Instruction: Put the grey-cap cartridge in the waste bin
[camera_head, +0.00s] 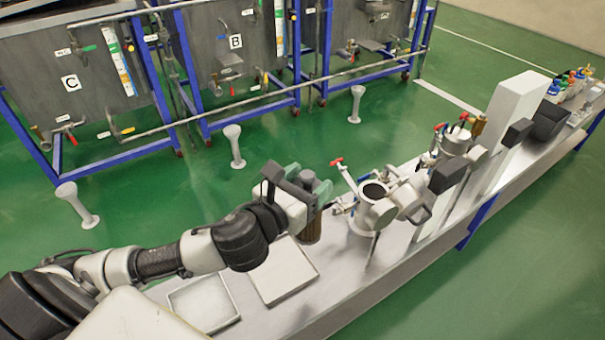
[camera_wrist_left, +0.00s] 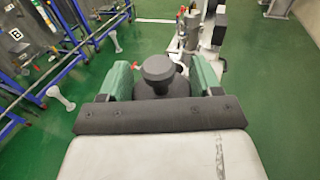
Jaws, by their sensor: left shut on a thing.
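My left gripper (camera_head: 308,181) reaches over the steel bench and is shut on the grey-cap cartridge. The cartridge (camera_head: 312,224) is upright, with a brown body below the fingers. Its grey cap (camera_wrist_left: 158,70) shows between the green fingers (camera_wrist_left: 119,80) in the left wrist view. I cannot tell whether its base touches the bench. A dark bin (camera_head: 550,121), which may be the waste bin, stands far along the bench at the right. My right gripper is not in view.
A steel vessel (camera_head: 366,212) with an open top and red-handled valves stands right of the cartridge. White posts (camera_head: 507,135) with dark blocks stand farther along. Bottles with coloured caps (camera_head: 572,80) sit at the far end.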

